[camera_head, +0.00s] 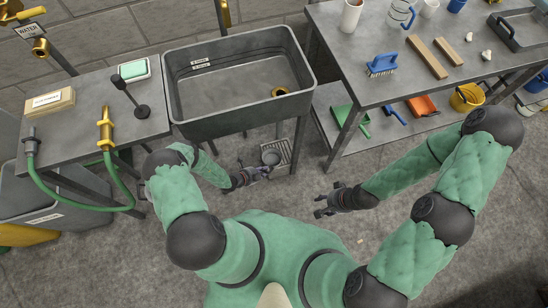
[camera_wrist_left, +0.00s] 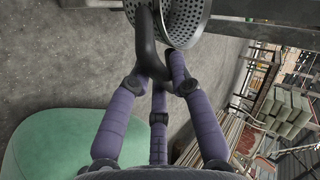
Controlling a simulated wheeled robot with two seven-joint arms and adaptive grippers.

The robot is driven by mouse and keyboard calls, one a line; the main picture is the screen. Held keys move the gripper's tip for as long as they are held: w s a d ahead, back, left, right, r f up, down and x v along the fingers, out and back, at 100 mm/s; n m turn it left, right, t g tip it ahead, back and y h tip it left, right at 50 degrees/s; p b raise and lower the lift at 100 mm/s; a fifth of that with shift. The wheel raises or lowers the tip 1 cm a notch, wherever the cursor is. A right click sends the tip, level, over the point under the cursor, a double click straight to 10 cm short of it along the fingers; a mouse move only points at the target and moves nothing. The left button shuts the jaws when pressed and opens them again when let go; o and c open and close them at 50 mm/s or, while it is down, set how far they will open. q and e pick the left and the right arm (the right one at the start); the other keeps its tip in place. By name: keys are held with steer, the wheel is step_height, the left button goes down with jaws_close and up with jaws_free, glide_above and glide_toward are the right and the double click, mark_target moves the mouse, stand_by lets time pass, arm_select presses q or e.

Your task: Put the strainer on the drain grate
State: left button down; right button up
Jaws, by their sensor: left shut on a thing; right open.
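The strainer (camera_head: 270,157) is a small round metal bowl in the head view, below the sink's front edge. In the left wrist view the strainer (camera_wrist_left: 188,18) shows its perforated side and a dark curved handle (camera_wrist_left: 148,45). My left gripper (camera_head: 264,170) is shut on the strainer's handle; its fingers (camera_wrist_left: 165,78) close around it. The drain grate (camera_head: 282,150) is a slatted square on the floor; the strainer overlaps its left part in the head view. I cannot tell whether they touch. My right gripper (camera_head: 319,204) is open and empty above the floor, right of the grate.
A deep grey sink (camera_head: 236,127) stands just behind the grate. A side table (camera_head: 70,115) with a hose is at left. A workbench (camera_head: 385,90) with tools and a lower shelf is at right. Bare floor (camera_head: 310,165) lies between.

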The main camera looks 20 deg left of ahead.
mark_target(270, 161)
arm_select(q)
steer(key=w+f, duration=0.1)
steer(key=w, duration=0.1)
steer(key=w+f+b, duration=0.1)
steer(key=w, duration=0.1)
steer(key=w+f+b, duration=0.1)
steer(key=w, duration=0.1)
steer(key=shift+d, duration=0.25)
steer(key=w+f+b, duration=0.1)
steer(key=f, duration=0.1)
steer(key=w+f+b, duration=0.2)
steer(key=shift+d, duration=0.1)
steer(key=shift+w+f+b, duration=0.4)
steer(key=shift+w+b, duration=0.1)
steer(key=shift+w+f, duration=0.15)
steer(key=shift+f, duration=0.05)
step_height(270, 161, down, 4)
steer(key=shift+w+r+b, duration=0.15)
steer(key=shift+r+b, duration=0.1)
steer(key=shift+b, duration=1)
steer(key=shift+r, duration=0.1)
steer(key=c, duration=1.1)
jaws_free()
